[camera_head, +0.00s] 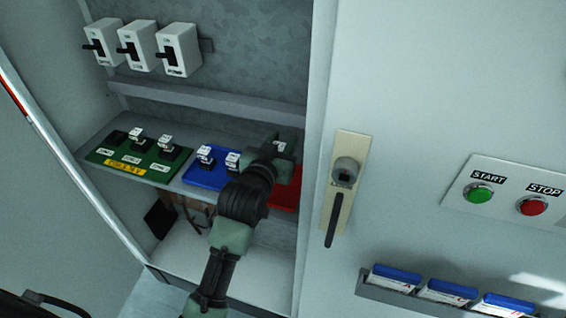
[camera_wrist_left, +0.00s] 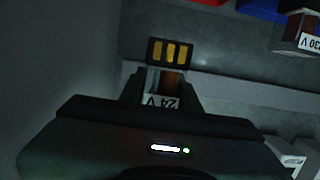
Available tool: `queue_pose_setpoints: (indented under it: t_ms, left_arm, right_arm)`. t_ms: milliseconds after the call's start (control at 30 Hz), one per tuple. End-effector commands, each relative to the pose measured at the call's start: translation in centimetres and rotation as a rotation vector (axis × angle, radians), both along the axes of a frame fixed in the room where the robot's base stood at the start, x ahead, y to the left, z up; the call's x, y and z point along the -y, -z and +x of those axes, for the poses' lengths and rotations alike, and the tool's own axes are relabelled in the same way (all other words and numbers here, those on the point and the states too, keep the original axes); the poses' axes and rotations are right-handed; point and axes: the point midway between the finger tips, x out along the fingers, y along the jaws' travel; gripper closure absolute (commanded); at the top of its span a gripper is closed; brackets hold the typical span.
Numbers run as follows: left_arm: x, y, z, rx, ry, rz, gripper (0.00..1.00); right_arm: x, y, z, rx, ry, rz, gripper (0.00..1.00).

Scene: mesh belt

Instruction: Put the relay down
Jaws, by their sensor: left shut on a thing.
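My left gripper (camera_wrist_left: 164,84) is shut on a relay (camera_wrist_left: 168,77) in the left wrist view. The relay shows a "24 V" label and a dark end face with gold contacts. In the head view my left arm reaches into the cabinet, over the blue and red boards, and its wrist hides the fingertips. The green board (camera_head: 150,167) has a yellow label, partly legible as 24 V. White-topped relays (camera_head: 166,144) stand in two of its sockets, and its leftmost black socket (camera_head: 115,138) shows no relay. My right gripper is not in view.
A blue board (camera_head: 206,175) with relays and a red board (camera_head: 287,194) share the shelf. Three white switches (camera_head: 138,46) hang above. The door (camera_head: 430,100) with its handle (camera_head: 336,210) stands right of the opening. A "230 V" relay (camera_wrist_left: 311,41) shows in the wrist view.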

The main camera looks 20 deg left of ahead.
Motion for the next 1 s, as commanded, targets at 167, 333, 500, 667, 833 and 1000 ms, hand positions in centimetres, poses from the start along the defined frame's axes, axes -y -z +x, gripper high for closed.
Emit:
queue_pose_setpoints:
  t_ms: [167,333,500,667,833,1000]
  left_arm:
    - [0.0,2.5,0.0,0.0,0.0,0.0,1.0]
    - [0.0,4.2,0.0,-0.002,0.0,-0.001,1.0]
    - [-0.1,6.6,0.0,-0.002,-0.001,-0.001,1.0]
    - [0.0,7.2,0.0,0.002,0.0,-0.001,1.0]
    - [0.0,7.2,0.0,0.002,0.0,-0.001,1.0]
    - [0.0,7.5,0.0,0.002,0.0,-0.001,0.59]
  right_arm:
    - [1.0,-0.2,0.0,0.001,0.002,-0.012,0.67]
    - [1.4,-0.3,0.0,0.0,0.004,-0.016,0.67]
    - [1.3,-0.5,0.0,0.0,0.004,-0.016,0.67]
    - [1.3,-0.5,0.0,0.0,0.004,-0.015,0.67]
    - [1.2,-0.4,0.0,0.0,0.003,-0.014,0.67]
    - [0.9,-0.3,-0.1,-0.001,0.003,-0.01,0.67]
